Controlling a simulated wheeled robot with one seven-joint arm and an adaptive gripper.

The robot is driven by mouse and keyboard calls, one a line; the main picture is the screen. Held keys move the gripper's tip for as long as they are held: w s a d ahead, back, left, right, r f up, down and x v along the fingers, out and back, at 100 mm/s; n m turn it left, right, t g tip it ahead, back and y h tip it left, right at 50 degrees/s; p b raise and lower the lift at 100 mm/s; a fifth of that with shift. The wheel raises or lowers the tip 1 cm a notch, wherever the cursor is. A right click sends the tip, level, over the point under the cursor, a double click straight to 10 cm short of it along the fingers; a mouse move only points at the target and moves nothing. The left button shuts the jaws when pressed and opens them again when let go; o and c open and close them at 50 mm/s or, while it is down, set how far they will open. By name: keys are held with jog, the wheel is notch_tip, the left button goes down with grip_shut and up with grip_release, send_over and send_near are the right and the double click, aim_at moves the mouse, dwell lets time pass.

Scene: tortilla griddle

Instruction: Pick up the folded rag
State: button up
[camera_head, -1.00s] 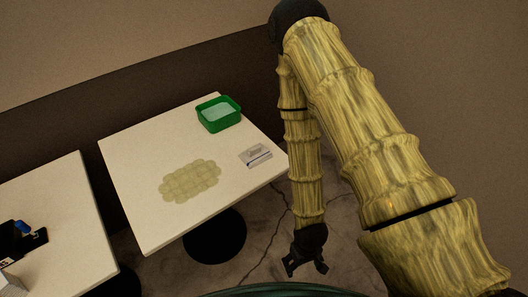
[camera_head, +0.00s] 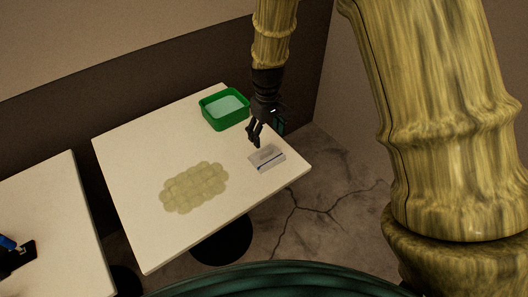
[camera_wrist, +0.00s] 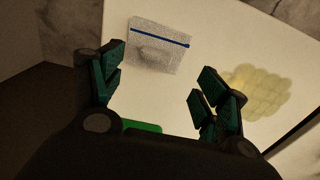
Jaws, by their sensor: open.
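The folded rag (camera_head: 267,158) is a pale grey cloth with a dark blue stripe. It lies flat near the right corner of the white table (camera_head: 130,165). In the wrist view the rag (camera_wrist: 158,48) lies beyond the fingertips, with the stripe along its upper part. My gripper (camera_head: 255,140) hangs down above the table, just behind the rag in the head view. In the wrist view my gripper (camera_wrist: 160,82) has its dark green finger pads wide apart, with nothing between them. The rag is apart from the fingers.
A green tub (camera_head: 228,123) with pale contents stands behind the rag, close left of my gripper. A yellowish scalloped mat (camera_head: 195,187) lies left of the rag. A second table (camera_head: 60,220) stands at left, holding a black item with a blue part (camera_head: 14,252).

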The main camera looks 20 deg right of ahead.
send_over(267, 151)
jog(key=f, duration=0.2)
jog(key=f+p, duration=0.1)
jog(key=shift+w+a+f, duration=0.1)
jog(key=shift+a+f, duration=0.15)
jog(key=shift+f, duration=0.1)
jog(key=shift+d+f+p, duration=0.1)
jog(key=shift+f+p, duration=0.2)
jog(key=shift+f, duration=0.7)
jog(key=shift+d+f+p, duration=0.1)
jog(key=shift+f+p, duration=0.5)
jog(key=shift+f, duration=1.5)
jog(key=c, duration=1)
